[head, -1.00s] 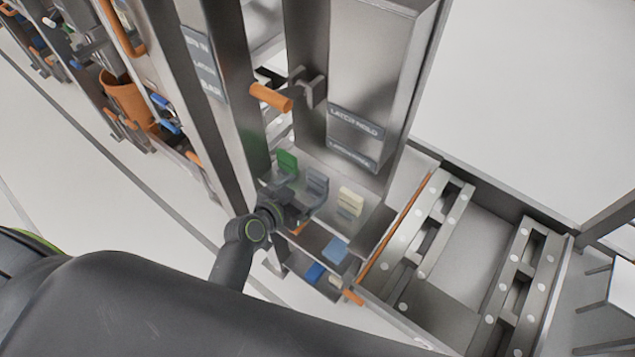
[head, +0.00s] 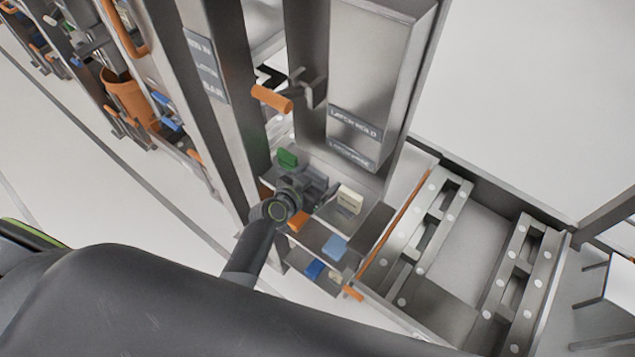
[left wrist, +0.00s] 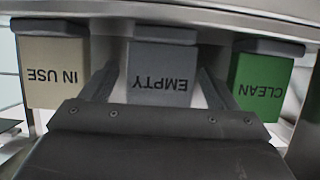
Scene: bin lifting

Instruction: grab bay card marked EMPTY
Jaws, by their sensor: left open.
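The grey bay card marked EMPTY (left wrist: 160,72) hangs in the middle of the left wrist view, its lettering upside down. The cream IN USE card (left wrist: 55,72) is to its left and the green CLEAN card (left wrist: 263,78) to its right. My left gripper (left wrist: 158,82) is open, with one finger on each side of the EMPTY card; I cannot tell if they touch it. In the head view my left gripper (head: 318,188) is between the green card (head: 287,158) and the cream card (head: 349,198), and largely hides the grey one. My right gripper is out of view.
A metal post with an orange latch handle (head: 271,98) stands just behind the cards. A lower shelf holds a light blue piece (head: 335,247) and a darker blue piece (head: 314,269). An orange-edged rail and roller tracks (head: 425,225) lie to the right.

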